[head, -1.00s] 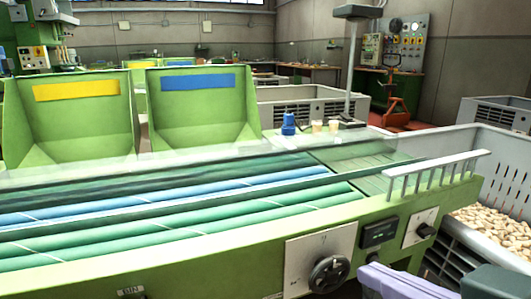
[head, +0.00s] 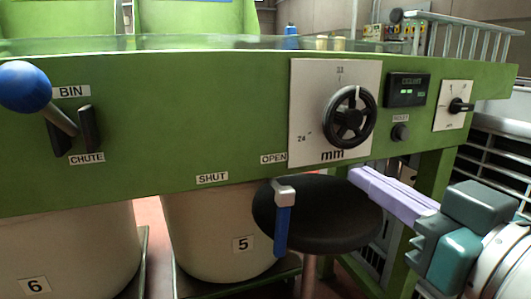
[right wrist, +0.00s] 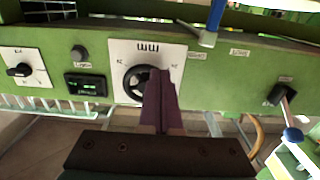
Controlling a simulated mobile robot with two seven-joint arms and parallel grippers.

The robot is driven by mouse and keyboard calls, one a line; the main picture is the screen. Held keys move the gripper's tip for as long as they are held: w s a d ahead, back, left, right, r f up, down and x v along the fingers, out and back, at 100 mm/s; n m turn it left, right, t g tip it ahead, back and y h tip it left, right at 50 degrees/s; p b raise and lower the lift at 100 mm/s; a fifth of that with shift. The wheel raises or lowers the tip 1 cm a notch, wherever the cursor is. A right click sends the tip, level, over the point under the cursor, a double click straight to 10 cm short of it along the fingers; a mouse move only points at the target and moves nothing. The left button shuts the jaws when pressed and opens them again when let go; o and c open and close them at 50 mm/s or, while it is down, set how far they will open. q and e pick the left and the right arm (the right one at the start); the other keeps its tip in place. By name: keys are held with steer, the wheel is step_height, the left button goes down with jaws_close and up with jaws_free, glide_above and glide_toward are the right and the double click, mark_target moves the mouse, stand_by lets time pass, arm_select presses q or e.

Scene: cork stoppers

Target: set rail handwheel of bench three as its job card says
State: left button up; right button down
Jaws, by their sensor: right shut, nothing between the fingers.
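The black rail handwheel (head: 350,117) sits on a white dial plate (head: 306,105) marked "mm", with "24" at lower left and a small number at the top that looks like 33. My right gripper (head: 354,174) has purple fingers, shut and empty, below and slightly right of the wheel in the head view. In the right wrist view, upside down, the fingers (right wrist: 160,74) overlap part of the handwheel (right wrist: 131,83); I cannot tell whether they touch. No job card is seen. My left gripper is out of view.
Right of the wheel are a dark counter display (head: 407,90), a black button (head: 400,132) and a small rotary switch (head: 460,106). A blue-handled lever (head: 283,225) hangs by SHUT and OPEN labels. A blue-knobbed lever (head: 24,87) projects at left. A black stool (head: 320,210) stands below.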

mark_target(346, 117)
steer(key=x, duration=0.5)
steer(key=shift+d+r+p, duration=0.15)
steer(key=shift+r+p, duration=0.15)
steer(key=shift+r, duration=0.15)
stand_by(0.8)
steer(key=shift+w+d, duration=0.1)
steer(key=shift+d, duration=0.1)
steer(key=shift+w+d+f+p, duration=0.1)
steer(key=shift+w+d+p, duration=0.25)
steer(key=shift+d, duration=0.4)
steer(key=shift+w+d+p, duration=0.2)
steer(key=shift+d+p, duration=0.1)
steer(key=shift+d, duration=0.4)
steer(key=shift+w+d, duration=0.1)
steer(key=shift+d, duration=0.15)
stand_by(0.3)
